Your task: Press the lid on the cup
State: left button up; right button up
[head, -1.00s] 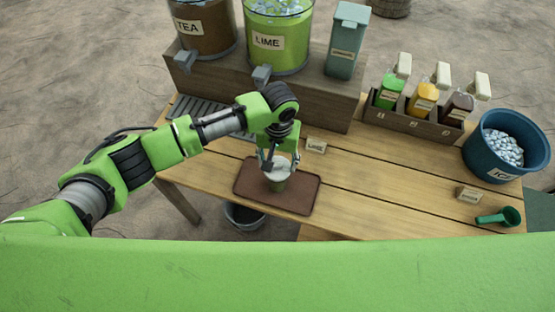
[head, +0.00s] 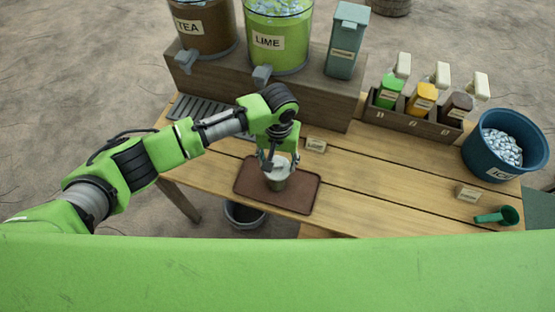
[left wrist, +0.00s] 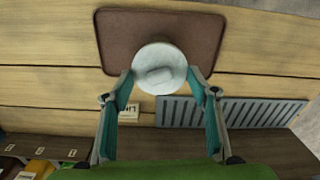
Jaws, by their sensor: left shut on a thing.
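The cup (head: 278,185), greenish, stands upright on the brown tray (head: 248,187) at the front of the table. A pale round lid (head: 276,171) sits at the cup's mouth; I cannot tell whether it is seated fully. My left gripper (head: 280,161) points down over the cup and is shut on the lid. In the left wrist view the lid (left wrist: 159,70) lies between the teal fingertips (left wrist: 160,80), with a raised middle, and hides the cup beneath. My right gripper is out of view.
Tea (head: 205,30) and lime (head: 278,40) dispensers stand on a raised wooden shelf behind. A bottle rack (head: 412,122), a blue ice bucket (head: 480,150) and a green scoop (head: 498,216) are at the right. The table's middle right is mostly clear.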

pick_arm(q)
jog(key=shift+p, duration=0.4)
dwell(0.6)
jog(key=o, duration=0.8)
jog(key=o, duration=0.5)
notch_tip(320, 180, up, 5)
jog(key=p, duration=0.5)
jog(key=shift+f, duration=0.15)
jog(key=shift+r, duration=1.15)
